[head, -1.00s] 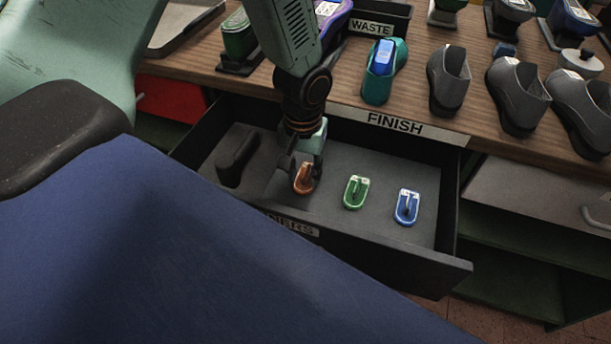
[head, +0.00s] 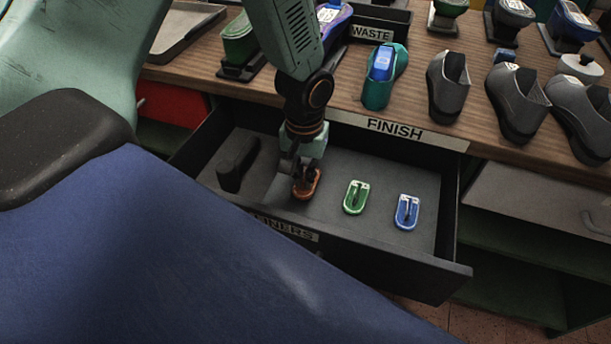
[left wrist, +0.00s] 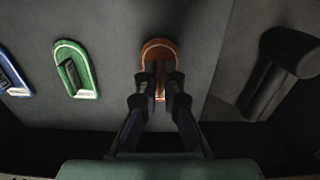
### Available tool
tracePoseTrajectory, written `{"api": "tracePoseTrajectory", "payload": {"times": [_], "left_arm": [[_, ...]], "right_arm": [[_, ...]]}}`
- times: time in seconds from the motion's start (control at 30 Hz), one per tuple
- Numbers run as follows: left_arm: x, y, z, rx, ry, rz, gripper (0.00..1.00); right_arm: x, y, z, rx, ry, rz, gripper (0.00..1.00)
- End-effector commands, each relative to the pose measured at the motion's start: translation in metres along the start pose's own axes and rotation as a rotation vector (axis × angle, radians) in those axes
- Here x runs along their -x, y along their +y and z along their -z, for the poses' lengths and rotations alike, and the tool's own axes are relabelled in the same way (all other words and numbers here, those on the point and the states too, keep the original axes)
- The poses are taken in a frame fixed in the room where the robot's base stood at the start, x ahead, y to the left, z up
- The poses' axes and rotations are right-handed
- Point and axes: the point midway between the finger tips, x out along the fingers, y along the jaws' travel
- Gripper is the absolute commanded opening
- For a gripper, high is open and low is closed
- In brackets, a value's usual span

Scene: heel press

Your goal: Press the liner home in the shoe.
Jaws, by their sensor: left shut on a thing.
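Three liners lie in the open drawer: an orange one (head: 308,188), a green one (head: 356,197) and a blue one (head: 407,212). Each has a raised grip on its top. My left gripper (head: 303,172) points down into the drawer and is shut on the orange liner's grip. In the left wrist view the fingers (left wrist: 161,98) cover the middle of the orange liner (left wrist: 159,48), and its rounded end shows beyond them. A teal shoe (head: 377,92) with a blue piece (head: 384,62) in its opening stands on the bench. My right gripper is not in view.
The drawer (head: 415,258) has raised walls around the liners, and a dark block (head: 235,170) stands at its left. Several grey shoes (head: 450,85) stand along the bench. A bin marked WASTE (head: 373,33) is behind the teal shoe.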

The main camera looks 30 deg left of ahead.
Motion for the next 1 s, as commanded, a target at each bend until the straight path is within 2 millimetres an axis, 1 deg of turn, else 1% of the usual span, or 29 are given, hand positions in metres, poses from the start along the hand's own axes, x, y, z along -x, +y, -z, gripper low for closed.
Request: {"api": "tracePoseTrajectory", "payload": {"times": [0.03, 0.3, 0.4, 0.57, 0.67, 1.0], "left_arm": [[0.009, 0.0, 0.002, 0.0, 0.005, -0.002, 0.0], [0.063, 0.001, 0.003, 0.001, 0.008, -0.003, 0.0], [0.079, 0.001, 0.003, 0.001, 0.008, -0.003, 0.0], [0.094, 0.002, 0.002, -0.007, 0.006, 0.001, 0.0], [0.101, 0.011, -0.001, -0.04, 0.003, 0.009, 0.0], [0.115, 0.066, -0.018, -0.227, -0.001, 0.013, 0.0]], "right_arm": [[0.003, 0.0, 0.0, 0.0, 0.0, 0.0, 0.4], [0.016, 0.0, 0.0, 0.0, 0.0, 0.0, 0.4], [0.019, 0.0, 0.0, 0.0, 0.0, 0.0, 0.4], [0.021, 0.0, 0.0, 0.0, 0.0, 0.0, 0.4], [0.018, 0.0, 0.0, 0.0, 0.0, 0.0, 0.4], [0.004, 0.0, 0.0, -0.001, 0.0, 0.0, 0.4]]}}
